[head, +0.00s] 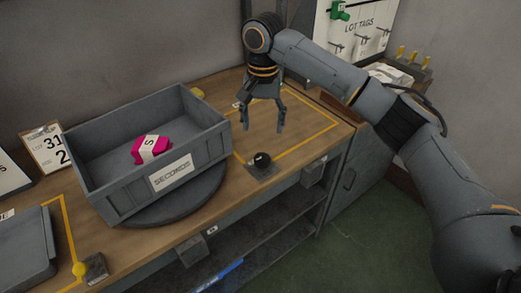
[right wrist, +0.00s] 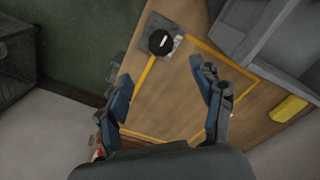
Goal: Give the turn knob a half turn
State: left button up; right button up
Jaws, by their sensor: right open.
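The turn knob is a round black knob (head: 262,160) with a small white mark, on a grey base plate near the bench's front edge. It also shows in the right wrist view as a black disc (right wrist: 161,42) with a white line, beyond the fingertips. My right gripper (head: 264,118) is open and empty above the yellow-outlined area of the bench, behind the knob and apart from it. In the right wrist view its two fingers (right wrist: 163,76) are spread, with bare wood between them. My left gripper is not in view.
A grey crate labelled SECONDS (head: 117,183) holds a pink bundle (head: 151,150) and stands on a round turntable (head: 181,205) left of the knob. The yellow-outlined area is clear.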

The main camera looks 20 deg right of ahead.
send_over(262, 157)
jog(key=f, duration=0.4)
jog(key=shift+s, duration=0.2)
notch_tip(262, 157, down, 2)
jog(key=shift+w+d+f, duration=0.1)
jog(key=shift+w, duration=0.05)
notch_tip(262, 157, down, 4)
jog(key=shift+f, duration=0.75)
jog(key=shift+c, duration=0.4)
jog(key=c, duration=1.1)
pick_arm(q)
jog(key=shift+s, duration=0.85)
